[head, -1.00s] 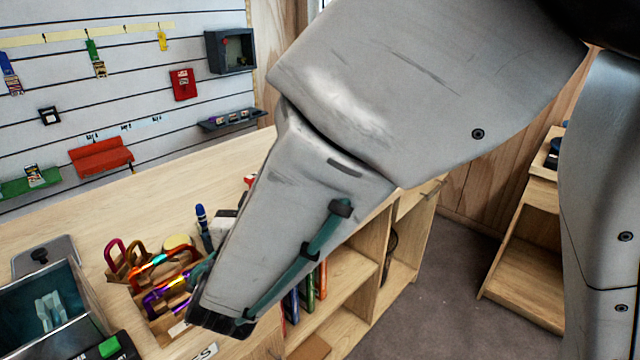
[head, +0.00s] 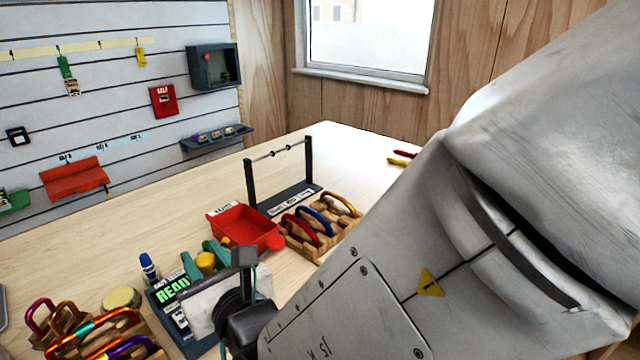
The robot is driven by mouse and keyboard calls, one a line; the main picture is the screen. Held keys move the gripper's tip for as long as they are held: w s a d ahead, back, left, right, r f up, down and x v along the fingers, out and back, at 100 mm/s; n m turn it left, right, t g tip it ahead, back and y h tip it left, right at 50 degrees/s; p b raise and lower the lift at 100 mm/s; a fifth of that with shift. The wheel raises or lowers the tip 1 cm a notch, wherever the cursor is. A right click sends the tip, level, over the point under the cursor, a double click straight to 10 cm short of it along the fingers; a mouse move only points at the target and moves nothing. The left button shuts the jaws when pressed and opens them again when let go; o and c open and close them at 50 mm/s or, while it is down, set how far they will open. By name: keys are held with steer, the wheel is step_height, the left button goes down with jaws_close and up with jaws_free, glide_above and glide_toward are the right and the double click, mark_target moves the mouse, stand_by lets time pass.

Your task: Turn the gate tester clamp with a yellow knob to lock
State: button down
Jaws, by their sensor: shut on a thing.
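The gate tester (head: 166,296) is a dark blue-grey device with a lit screen reading "READY", on the wooden counter at the lower middle of the head view. Its yellow knob (head: 206,262) sits behind my wrist, between two teal pieces that look like my gripper's fingers. My gripper (head: 204,259) is shut on the yellow knob. My grey-white hand and black wrist parts cover the tester's right side. The clamp itself and the lock marking cannot be made out.
Carabiners in a wooden rack (head: 95,335) and a round tin (head: 121,298) lie left of the tester, near a blue marker (head: 148,268). Behind are a red tray (head: 245,228), another carabiner rack (head: 318,240) and a black stand (head: 250,185).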

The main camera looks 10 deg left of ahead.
steer(key=shift+s+a, duration=0.1)
stand_by(0.4)
steer(key=c, duration=1.2)
jaws_free()
